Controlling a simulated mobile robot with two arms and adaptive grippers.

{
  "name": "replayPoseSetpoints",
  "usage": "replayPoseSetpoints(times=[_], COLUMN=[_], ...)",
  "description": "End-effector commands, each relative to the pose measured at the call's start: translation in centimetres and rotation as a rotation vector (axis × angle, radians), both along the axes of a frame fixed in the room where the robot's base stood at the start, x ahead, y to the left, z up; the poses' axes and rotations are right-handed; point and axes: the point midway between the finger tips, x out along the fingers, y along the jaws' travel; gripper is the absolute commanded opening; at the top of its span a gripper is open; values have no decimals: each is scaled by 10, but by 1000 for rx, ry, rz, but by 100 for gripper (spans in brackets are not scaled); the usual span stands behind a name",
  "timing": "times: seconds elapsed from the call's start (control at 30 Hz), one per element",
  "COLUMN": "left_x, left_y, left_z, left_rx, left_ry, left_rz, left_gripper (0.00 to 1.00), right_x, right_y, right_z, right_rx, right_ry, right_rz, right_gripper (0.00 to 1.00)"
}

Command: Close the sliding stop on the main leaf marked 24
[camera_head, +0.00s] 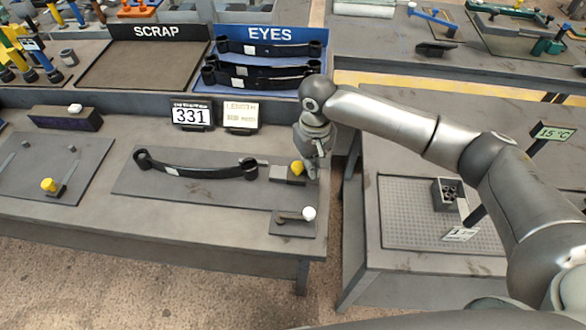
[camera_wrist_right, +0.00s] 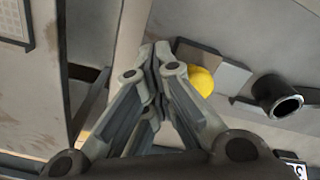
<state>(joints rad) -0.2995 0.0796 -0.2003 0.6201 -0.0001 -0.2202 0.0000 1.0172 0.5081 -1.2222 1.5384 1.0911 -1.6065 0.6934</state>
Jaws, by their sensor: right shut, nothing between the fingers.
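A black leaf (camera_head: 195,171) with rolled eyes lies on a dark plate on the bench; its pale label is too small to read. At its right end is a sliding stop (camera_head: 284,174) with a yellow knob (camera_head: 297,167). My right gripper (camera_head: 314,172) is shut and empty, just right of the knob. In the right wrist view, the shut fingertips (camera_wrist_right: 153,48) are left of the yellow knob (camera_wrist_right: 201,80); I cannot tell whether they touch it. The leaf's open eye (camera_wrist_right: 278,96) is further right, with a gap to the stop. My left gripper is not in view.
A white-knobbed lever (camera_head: 308,213) sits at the bench's front right. A second yellow knob (camera_head: 48,185) stands on the left plate. A 331 sign (camera_head: 192,114) stands behind the leaf. The EYES tray (camera_head: 312,41) holds several black leaves. A gap separates the right table (camera_head: 400,285).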

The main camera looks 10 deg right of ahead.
Motion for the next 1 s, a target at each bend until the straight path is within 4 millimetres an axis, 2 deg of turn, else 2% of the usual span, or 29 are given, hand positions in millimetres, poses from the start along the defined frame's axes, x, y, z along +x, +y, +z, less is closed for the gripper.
replayPoseSetpoints(times=[1.0], left_x=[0], left_y=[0], left_z=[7], left_rx=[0], left_ry=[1], left_rz=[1], left_gripper=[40], right_x=[8], right_y=[31], right_z=[0], right_rx=[2], right_ry=[1], right_rz=[2], right_gripper=[0])
